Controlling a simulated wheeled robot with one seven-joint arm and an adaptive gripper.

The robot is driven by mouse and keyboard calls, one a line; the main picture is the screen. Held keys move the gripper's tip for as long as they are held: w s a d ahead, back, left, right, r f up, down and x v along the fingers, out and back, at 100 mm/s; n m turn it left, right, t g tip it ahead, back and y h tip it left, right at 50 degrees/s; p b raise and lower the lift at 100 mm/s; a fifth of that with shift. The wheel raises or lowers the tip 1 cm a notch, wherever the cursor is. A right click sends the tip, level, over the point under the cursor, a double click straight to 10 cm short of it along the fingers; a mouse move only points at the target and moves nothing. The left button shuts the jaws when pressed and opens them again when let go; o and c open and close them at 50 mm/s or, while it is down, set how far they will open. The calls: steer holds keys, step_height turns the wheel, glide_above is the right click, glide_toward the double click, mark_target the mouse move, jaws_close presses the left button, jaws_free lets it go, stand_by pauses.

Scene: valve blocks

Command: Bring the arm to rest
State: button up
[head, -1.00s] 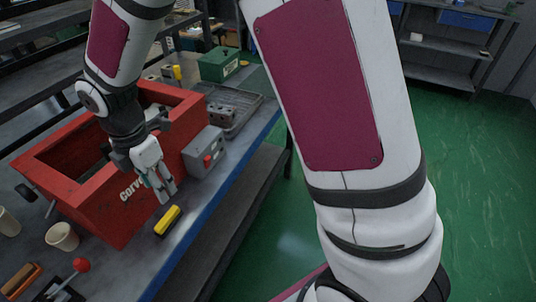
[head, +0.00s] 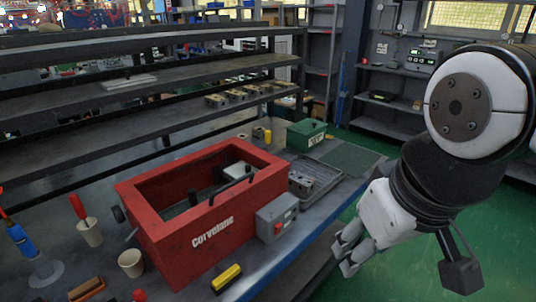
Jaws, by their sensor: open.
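My gripper (head: 345,258) hangs at the right in the head view, over the green floor just off the front edge of the workbench (head: 345,208). Its fingers point down and to the left. They are apart, with nothing seen between them. My arm folds in from the right edge. A red box (head: 204,246) lettered "Corvelane", with an open top, stands on the bench to the left of my gripper, clear of it. A grey block with a red button (head: 277,219) sits at the box's right end, nearest my gripper.
A yellow-and-black brush-like item (head: 226,278) lies before the box. Cups (head: 131,263) stand at the left. A tray (head: 315,182) with a valve block and a green case (head: 306,134) lie behind. Shelves (head: 150,100) run along the back. Green floor is free at lower right.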

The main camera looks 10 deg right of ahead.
steer(key=shift+s+d+m, duration=0.15)
steer(key=shift+s+m, duration=0.35)
steer(key=shift+s, duration=0.1)
steer(key=shift+r+p, duration=0.35)
steer(key=shift+r, duration=0.05)
